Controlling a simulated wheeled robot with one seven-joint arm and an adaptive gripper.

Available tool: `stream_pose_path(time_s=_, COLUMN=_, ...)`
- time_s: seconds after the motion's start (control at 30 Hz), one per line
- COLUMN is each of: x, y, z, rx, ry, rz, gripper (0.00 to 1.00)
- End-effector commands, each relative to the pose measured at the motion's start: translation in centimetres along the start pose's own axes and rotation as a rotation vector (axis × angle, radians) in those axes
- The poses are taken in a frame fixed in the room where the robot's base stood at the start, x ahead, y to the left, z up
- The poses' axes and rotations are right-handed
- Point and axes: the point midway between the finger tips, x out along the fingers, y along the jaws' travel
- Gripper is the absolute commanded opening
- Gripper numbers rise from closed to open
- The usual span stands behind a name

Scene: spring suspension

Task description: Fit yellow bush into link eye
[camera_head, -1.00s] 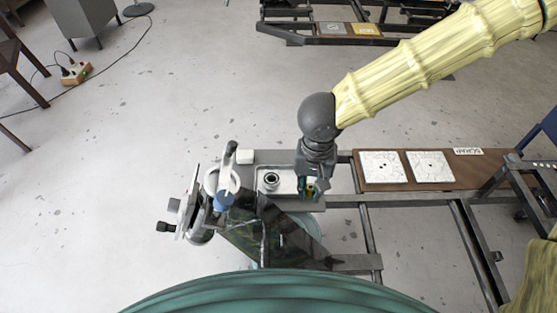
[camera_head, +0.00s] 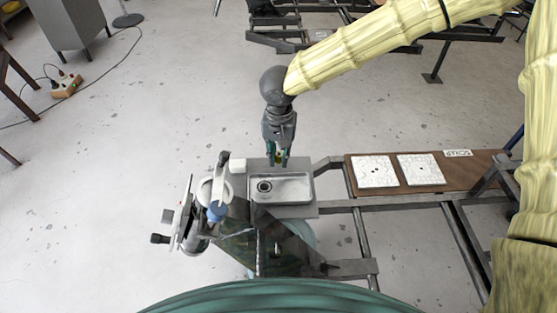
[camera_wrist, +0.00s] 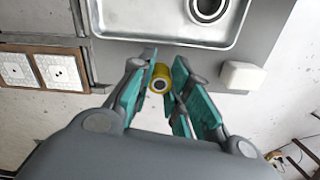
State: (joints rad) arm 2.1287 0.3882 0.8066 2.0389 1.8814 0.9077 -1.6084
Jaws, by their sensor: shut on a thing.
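My gripper (camera_head: 278,161) is above the far edge of a grey metal tray (camera_head: 300,190). In the wrist view my gripper (camera_wrist: 160,80) has its teal fingers shut on the yellow bush (camera_wrist: 161,77), a short cylinder with a dark hole facing the camera. In the head view only a bit of yellow shows between the fingers. A dark metal ring with a round hole (camera_head: 264,186) lies in the tray's left end, apart from the bush; it also shows at the top of the wrist view (camera_wrist: 208,8). I cannot tell whether this ring is the link eye.
A fixture with a white ring (camera_head: 212,191) and a blue part (camera_head: 217,211) stands left of the tray. A small white block (camera_head: 238,166) sits at the tray's far left corner. A brown board (camera_head: 440,172) with two white plates lies to the right.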

Motion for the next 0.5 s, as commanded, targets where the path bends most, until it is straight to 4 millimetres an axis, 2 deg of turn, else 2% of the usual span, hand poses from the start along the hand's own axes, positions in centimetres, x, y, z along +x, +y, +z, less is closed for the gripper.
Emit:
stream_pose_path(time_s=0.07, x=0.1, y=-0.4, z=-0.6, rx=0.001, ry=0.0, rz=0.0, gripper=0.02)
stream_pose_path(time_s=0.3, x=3.2, y=-0.2, z=-0.5, rx=0.001, ry=0.0, rz=0.002, gripper=0.02)
stream_pose_path(time_s=0.5, x=3.5, y=-0.3, z=-0.5, rx=0.001, ry=0.001, rz=-0.001, gripper=0.02)
